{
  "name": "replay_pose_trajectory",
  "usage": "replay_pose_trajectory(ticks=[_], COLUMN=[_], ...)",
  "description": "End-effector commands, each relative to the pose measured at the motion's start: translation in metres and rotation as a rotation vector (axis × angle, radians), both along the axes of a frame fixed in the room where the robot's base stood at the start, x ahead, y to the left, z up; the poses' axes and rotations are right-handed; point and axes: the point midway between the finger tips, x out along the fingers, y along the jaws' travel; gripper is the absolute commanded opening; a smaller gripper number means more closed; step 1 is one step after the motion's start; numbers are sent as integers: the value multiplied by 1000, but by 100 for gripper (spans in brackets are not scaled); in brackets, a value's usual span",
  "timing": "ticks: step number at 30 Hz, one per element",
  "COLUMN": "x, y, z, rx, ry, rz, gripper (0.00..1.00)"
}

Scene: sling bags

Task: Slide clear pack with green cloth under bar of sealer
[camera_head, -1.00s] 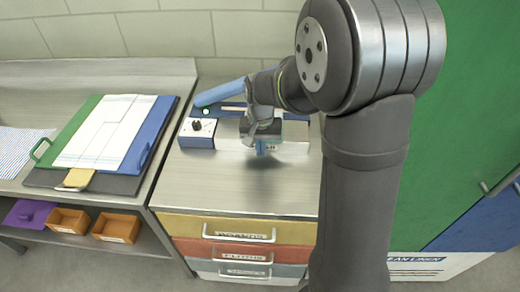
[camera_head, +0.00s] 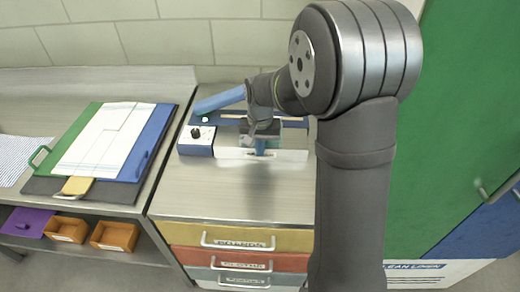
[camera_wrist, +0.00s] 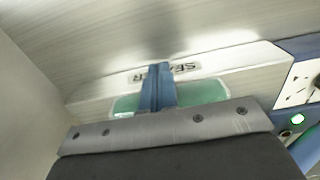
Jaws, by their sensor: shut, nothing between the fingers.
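The sealer has a blue and white control box (camera_head: 196,141), a raised blue bar (camera_head: 219,100) and a white base strip (camera_head: 288,156). Its label shows upside down in the wrist view on the white base (camera_wrist: 235,62). The clear pack with green cloth (camera_wrist: 202,92) lies flat at the base, showing on both sides of my blue fingers. My gripper (camera_wrist: 157,68) is shut with nothing held, its fingers across the pack's front edge. In the head view my gripper (camera_head: 260,150) hangs over the base and hides most of the pack. I cannot tell whether the fingers touch it.
The steel counter (camera_head: 235,190) in front of the sealer is clear. To the left lies a folding board (camera_head: 60,150) with white cloth (camera_head: 105,140). Drawers (camera_head: 235,236) are below, and a green cabinet (camera_head: 450,120) stands at the right.

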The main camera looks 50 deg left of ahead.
Motion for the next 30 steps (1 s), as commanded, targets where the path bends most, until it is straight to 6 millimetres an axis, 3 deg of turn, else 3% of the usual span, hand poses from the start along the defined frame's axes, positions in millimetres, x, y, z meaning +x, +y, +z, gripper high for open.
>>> replay_pose_trajectory(ticks=[5,11,18,30], x=[-7,-30,-28,-31], y=[-7,-30,-27,-30], z=[0,4,63,118], rx=[0,3,5,3], ry=[0,-1,-2,-1], rz=[1,1,0,10], gripper=[0,0,0,0])
